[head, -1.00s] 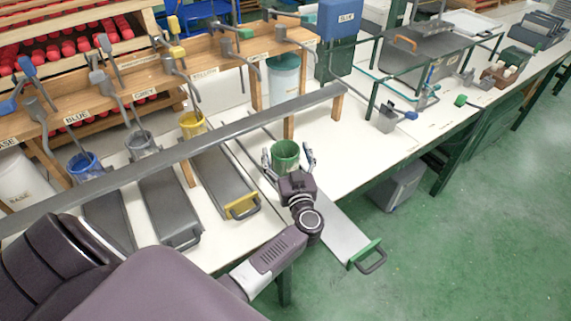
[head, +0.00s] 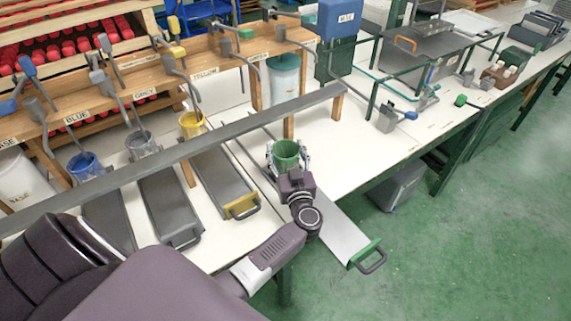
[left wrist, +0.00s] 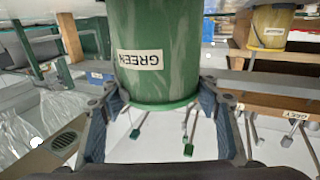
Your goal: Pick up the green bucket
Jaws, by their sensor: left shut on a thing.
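The green bucket (head: 286,153) stands upright near the front edge of the white bench, at the inner end of the tray with the green handle. My left gripper (head: 287,160) is shut on it, one finger on each side. In the left wrist view the green bucket (left wrist: 155,55) fills the top middle with its label upside down, and the fingers of my left gripper (left wrist: 165,115) flank its rim. I cannot tell whether the bucket's base touches the surface beneath. My right gripper is not in view.
A yellow bucket (head: 191,124), a grey bucket (head: 141,145) and a blue bucket (head: 84,165) stand to the left. The tray with the green handle (head: 340,235) juts past the bench edge.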

